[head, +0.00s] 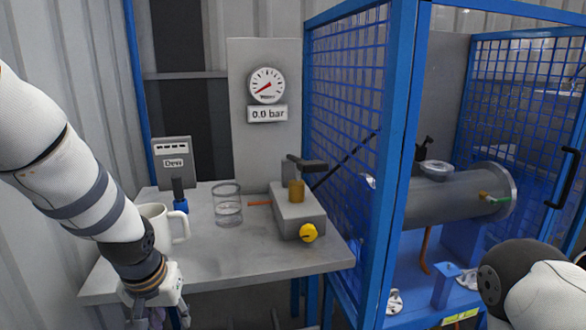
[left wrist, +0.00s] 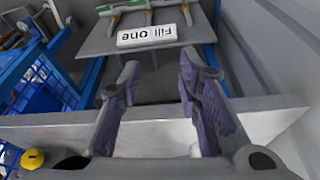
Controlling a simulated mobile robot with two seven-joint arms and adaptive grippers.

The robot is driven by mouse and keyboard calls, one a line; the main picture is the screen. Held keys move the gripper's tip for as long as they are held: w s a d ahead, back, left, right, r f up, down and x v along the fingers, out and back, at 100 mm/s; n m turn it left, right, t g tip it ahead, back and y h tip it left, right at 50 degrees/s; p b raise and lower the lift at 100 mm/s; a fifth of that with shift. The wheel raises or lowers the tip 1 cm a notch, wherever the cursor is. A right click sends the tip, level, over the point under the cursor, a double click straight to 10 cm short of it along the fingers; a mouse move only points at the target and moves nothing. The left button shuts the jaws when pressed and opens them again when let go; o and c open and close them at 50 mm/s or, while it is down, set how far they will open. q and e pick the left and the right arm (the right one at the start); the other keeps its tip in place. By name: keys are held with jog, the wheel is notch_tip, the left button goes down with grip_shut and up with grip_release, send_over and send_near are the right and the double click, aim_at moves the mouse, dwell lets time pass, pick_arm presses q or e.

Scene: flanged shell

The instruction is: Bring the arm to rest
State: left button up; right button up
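My left arm comes in from the left in the head view. Its gripper (head: 155,312) hangs at the lower frame edge, in front of the grey bench's left front edge. In the left wrist view the two fingers of this gripper (left wrist: 156,90) stand apart with nothing between them. The bench's pale edge passes behind the fingers. My right arm shows only as a dark and white link at the lower right of the head view. Its gripper is out of frame.
On the bench (head: 225,262) are a white mug (head: 155,222) close to my left wrist, a glass beaker (head: 228,207) and a pump with a yellow knob (head: 308,233). A blue mesh cage (head: 402,130) around a flanged cylinder (head: 450,200) stands right. A "Fill one" sign (left wrist: 150,36) lies beyond the fingers.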

pick_arm(q)
jog(key=s+f+g, duration=0.3)
jog(key=s+f, duration=1.3)
jog(key=s, duration=0.2)
jog(key=s+f+g, duration=0.2)
jog(key=s+f, duration=0.1)
jog(key=s, duration=1.6)
jog(key=shift+f+m, duration=0.15)
jog(key=shift+m, duration=0.25)
